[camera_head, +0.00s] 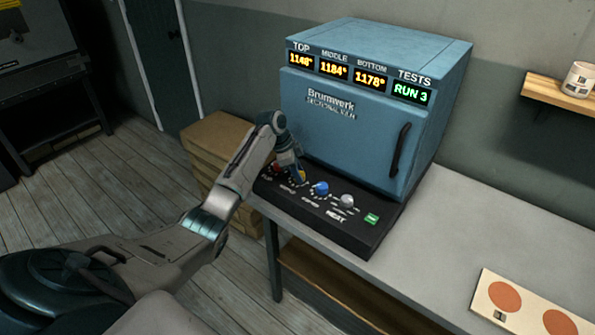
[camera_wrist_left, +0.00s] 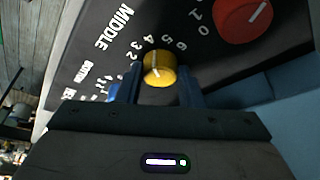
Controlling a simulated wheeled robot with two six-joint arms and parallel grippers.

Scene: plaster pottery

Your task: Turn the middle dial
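The middle dial is a yellow knob (camera_wrist_left: 158,68) beside the word MIDDLE on the black control panel (camera_head: 318,217). Its white mark shows in the left wrist view. My left gripper (camera_head: 298,172) is down at the panel. In the left wrist view its blue fingers (camera_wrist_left: 160,80) stand on both sides of the yellow knob, with no clear gap, so it looks shut on it. In the head view the gripper partly hides the yellow knob. My right gripper is not in view.
A red dial (camera_wrist_left: 243,16) is close beside the yellow one. A blue dial (camera_head: 320,188), a grey dial (camera_head: 347,200) and a green button (camera_head: 371,219) are on the panel. The blue kiln (camera_head: 350,125) rises behind it.

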